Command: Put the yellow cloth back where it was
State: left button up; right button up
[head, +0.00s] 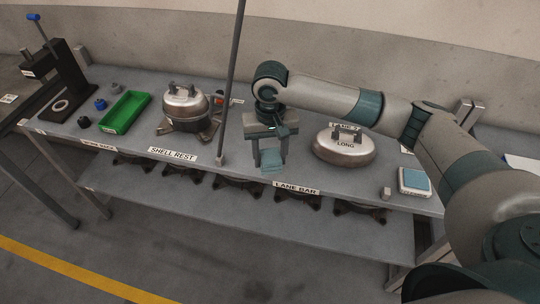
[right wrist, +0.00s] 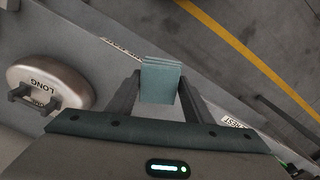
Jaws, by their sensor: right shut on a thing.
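No yellow cloth shows in either view; the only yellow is a floor line. My right gripper (head: 271,158) is shut on a folded teal cloth (head: 272,167), over the front part of the bench near the lane bar label. In the right wrist view the cloth (right wrist: 161,82) sits between the two fingers (right wrist: 161,98) and sticks out past their tips. Whether it touches the bench I cannot tell. A small white holder (head: 415,192) with a light blue pad (head: 416,180) lies at the bench's right front. My left gripper is not in view.
A metal shell marked LONG (head: 345,150) stands right of my gripper. A thin upright post (head: 229,90) stands to its left. Further left are a lidded shell (head: 184,105), a green tray (head: 125,112) and a black press (head: 66,75). A small block (head: 386,193) lies near the holder.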

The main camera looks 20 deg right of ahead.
jog(key=s+r+n+b, duration=0.2)
jog(key=s+b, duration=0.4)
jog(key=s, duration=0.4)
jog(key=shift+s+d, duration=0.35)
jog(key=shift+s, duration=0.05)
jog(key=shift+d, duration=0.1)
